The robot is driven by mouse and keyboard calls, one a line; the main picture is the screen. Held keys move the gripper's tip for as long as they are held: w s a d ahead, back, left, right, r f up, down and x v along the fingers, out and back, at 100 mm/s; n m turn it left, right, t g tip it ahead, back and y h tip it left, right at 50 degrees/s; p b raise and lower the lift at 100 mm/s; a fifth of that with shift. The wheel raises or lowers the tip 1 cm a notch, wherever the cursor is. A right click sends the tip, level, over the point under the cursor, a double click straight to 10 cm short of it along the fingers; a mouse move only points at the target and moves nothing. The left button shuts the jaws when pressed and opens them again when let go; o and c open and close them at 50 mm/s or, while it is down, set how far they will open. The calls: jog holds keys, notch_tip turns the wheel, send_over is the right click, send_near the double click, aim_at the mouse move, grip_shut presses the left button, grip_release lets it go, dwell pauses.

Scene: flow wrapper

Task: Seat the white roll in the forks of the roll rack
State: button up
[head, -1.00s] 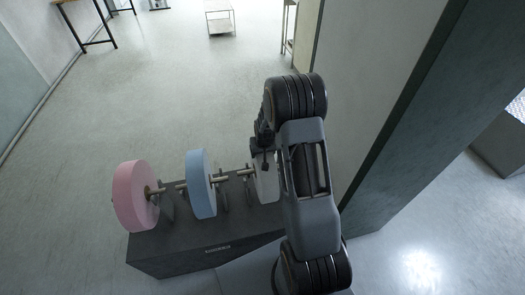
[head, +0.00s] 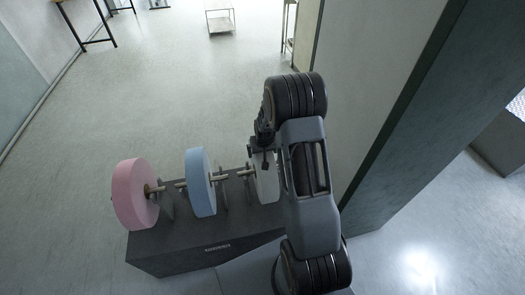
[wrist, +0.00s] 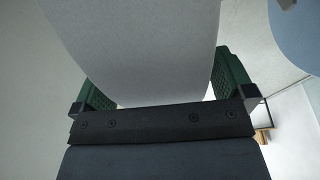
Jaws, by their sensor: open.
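The white roll (head: 266,182) stands at the right end of the dark roll rack (head: 190,250) in the head view, partly hidden by my arm. Its shaft and the forks under it are largely hidden, so I cannot tell how it rests in them. In the wrist view the white roll (wrist: 140,45) fills the middle, between the two green fingers of my gripper (wrist: 165,80). My gripper is open, with a finger on either side of the roll. A gap shows at the right finger; contact at the left is unclear.
A blue roll (head: 201,183) and a pink roll (head: 135,194) stand on the rack to the left of the white one. A grey wall or cabinet (head: 385,90) rises close on the right. The floor (head: 150,90) beyond the rack is clear up to a small cart (head: 220,20).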

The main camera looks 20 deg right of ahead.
jog(key=shift+s+f, duration=0.1)
jog(key=shift+f, duration=0.05)
jog(key=d+v, duration=0.1)
jog(key=v, duration=1.3)
jog(key=s+a+r+n+p, duration=0.1)
jog(key=s+a+r+p, duration=0.1)
jog(key=s+a+r, duration=0.3)
jog(key=s+a+r+n+p, duration=0.1)
jog(key=s+a+r+p, duration=0.1)
jog(key=s+a+r, duration=0.4)
jog(key=shift+s+r+y, duration=0.3)
jog(key=shift+s+r, duration=1.5)
jog(key=shift+s, duration=1.9)
